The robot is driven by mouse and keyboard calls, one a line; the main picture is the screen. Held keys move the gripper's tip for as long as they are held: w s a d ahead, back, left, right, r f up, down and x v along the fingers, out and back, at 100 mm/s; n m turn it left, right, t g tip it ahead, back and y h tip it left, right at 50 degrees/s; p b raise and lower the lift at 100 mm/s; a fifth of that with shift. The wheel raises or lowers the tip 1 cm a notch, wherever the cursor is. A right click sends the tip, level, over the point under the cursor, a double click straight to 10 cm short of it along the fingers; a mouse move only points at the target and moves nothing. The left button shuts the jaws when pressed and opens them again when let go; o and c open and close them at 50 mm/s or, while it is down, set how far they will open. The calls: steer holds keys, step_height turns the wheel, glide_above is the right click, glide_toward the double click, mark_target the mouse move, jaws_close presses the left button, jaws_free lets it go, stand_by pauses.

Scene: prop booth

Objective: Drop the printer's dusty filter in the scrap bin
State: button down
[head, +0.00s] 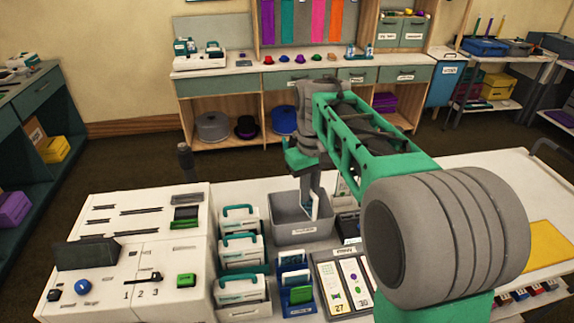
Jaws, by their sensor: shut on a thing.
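My gripper (311,184) points down over the grey open bin (303,236) in the middle of the bench. The bin's front label is too small to read. The white printer (150,250) stands at the left, with a blue knob, green parts and a dark panel on top. Dust on the filter cannot be made out.
Several white cases with teal handles (240,256) stand between printer and bin. My arm hides part of the bench's right side.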

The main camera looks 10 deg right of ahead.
steer(key=w+n, duration=0.8)
steer(key=n, duration=0.5)
step_height(320, 180, down, 10)
steer(key=n+b, duration=0.1)
steer(key=b, duration=0.5)
steer(key=shift+w+n, duration=0.25)
steer(key=shift+n, duration=0.05)
steer(key=shift+r, duration=0.15)
steer(key=c, duration=1.4)
jaws_free()
step_height(320, 180, up, 8)
